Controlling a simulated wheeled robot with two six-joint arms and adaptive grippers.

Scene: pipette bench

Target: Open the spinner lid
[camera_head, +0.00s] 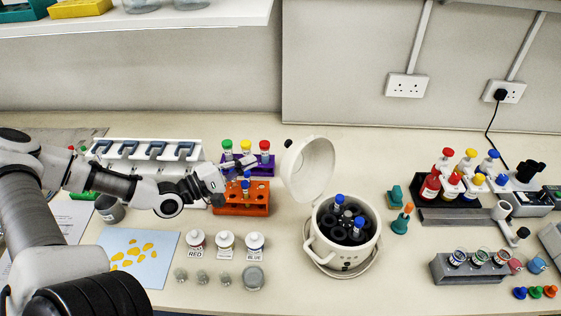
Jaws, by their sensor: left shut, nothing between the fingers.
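The white spinner (353,259) stands on the bench right of centre. Its lid (308,169) is raised, tilted up at the back left, with a dark knob on its outer side. The black rotor (341,226) inside shows, with blue-capped tubes standing in it. My left gripper (240,165) is shut and empty, left of the lid and apart from it, above the orange tube rack. My right gripper is not in view.
An orange rack (240,208) and a purple rack (262,172) with capped tubes stand under and behind my left gripper. Small labelled bottles (225,244) stand in front. Teal stands (400,224) are right of the spinner. Open bench lies behind the spinner.

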